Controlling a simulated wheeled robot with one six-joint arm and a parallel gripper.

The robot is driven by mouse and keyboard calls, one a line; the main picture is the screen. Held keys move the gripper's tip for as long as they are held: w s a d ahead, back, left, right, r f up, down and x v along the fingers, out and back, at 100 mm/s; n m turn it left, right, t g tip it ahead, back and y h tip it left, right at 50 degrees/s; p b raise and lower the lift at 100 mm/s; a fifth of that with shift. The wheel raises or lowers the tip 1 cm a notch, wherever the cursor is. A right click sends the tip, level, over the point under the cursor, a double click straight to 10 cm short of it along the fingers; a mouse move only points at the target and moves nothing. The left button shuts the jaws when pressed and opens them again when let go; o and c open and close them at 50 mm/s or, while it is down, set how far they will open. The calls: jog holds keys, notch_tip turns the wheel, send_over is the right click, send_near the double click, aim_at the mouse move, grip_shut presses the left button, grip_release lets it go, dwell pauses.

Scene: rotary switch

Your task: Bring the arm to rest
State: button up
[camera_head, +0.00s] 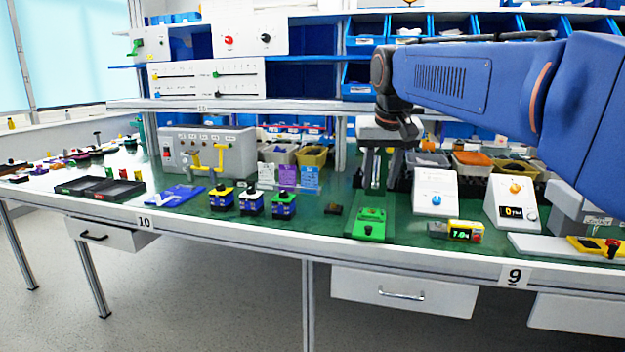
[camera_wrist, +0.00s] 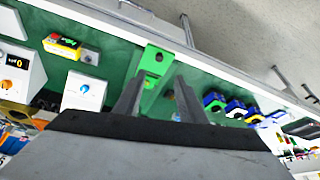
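My arm reaches in from the right of the head view, and my gripper (camera_head: 380,180) hangs above the green mat, behind a green box (camera_head: 370,224). Its two fingers point down and stand apart, with nothing visible between them. In the wrist view my gripper (camera_wrist: 160,82) also shows a clear gap between its fingers, with the green box (camera_wrist: 155,60) beyond. A white box with a blue knob (camera_head: 436,190) stands just right of the gripper. A white box with an orange knob and display (camera_head: 513,200) stands farther right, partly near my arm.
Yellow-black, white and green-based switch blocks (camera_head: 251,203) stand left of the gripper. A small yellow display unit (camera_head: 464,231) lies near the front edge. Bins (camera_head: 312,156) line the back. A shelf (camera_head: 240,105) crosses behind. Some mat before the blocks is clear.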

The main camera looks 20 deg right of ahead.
jog(key=s+a+f+n, duration=0.2)
jog(key=s+a+f, duration=0.2)
jog(key=s+f, duration=0.7)
jog(key=s+a+f+n+y, duration=0.1)
jog(key=s+a+f, duration=0.4)
jog(key=s+f, duration=0.6)
notch_tip(320, 180, down, 3)
jog(key=shift+f+n+t, duration=0.1)
jog(key=shift+n+t, duration=0.2)
jog(key=shift+n, duration=0.1)
jog(key=shift+s, duration=0.1)
dwell(0.4)
